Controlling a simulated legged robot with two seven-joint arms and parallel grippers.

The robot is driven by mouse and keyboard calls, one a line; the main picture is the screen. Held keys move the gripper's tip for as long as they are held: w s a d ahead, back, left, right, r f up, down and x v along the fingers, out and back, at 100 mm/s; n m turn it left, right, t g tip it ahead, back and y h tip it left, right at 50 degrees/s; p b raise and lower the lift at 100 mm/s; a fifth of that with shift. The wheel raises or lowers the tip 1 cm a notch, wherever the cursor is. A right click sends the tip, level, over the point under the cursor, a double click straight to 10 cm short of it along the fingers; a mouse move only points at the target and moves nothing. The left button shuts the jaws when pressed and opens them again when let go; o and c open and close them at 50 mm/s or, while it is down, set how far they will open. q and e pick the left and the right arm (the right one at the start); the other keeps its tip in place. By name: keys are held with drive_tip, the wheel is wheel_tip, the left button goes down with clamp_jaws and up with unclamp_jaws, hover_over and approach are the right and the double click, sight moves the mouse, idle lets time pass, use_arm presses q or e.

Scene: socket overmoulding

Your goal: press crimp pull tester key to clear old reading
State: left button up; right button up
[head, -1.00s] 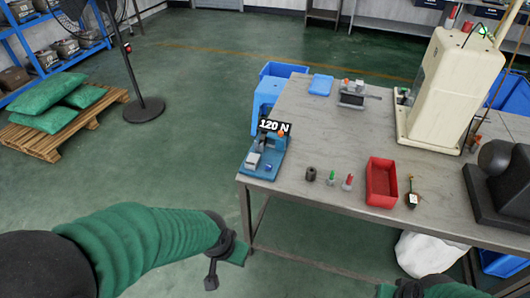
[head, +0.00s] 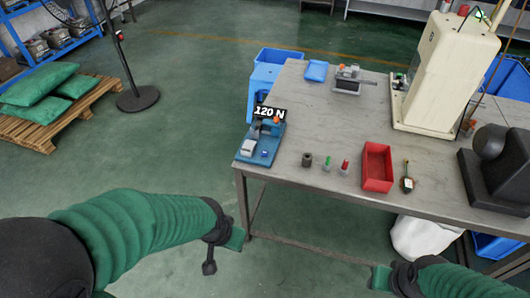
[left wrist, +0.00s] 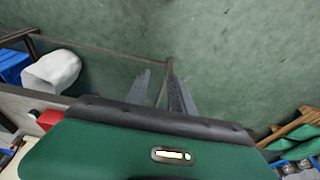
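The crimp pull tester (head: 262,142) is a small blue device at the near left corner of the table. Its black display (head: 270,113) reads "120 N". A small orange part and a pale block show on it; which part is the key I cannot tell. My left gripper (head: 210,267) hangs in front of the table's left corner, below and left of the tester, apart from it. In the left wrist view, two grey fingers (left wrist: 158,92) stand apart with nothing between them. My right gripper (head: 381,278) is at the bottom edge, partly cut off; its fingers are unclear.
On the grey table (head: 325,120) are a dark cylinder (head: 307,160), green and red small pieces, a red tray (head: 377,167), a cream machine (head: 440,75) and a black fixture (head: 495,165). Blue bins (head: 265,85) stand behind the tester.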

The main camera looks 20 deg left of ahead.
use_arm(q)
clamp_jaws()
idle(1.4)
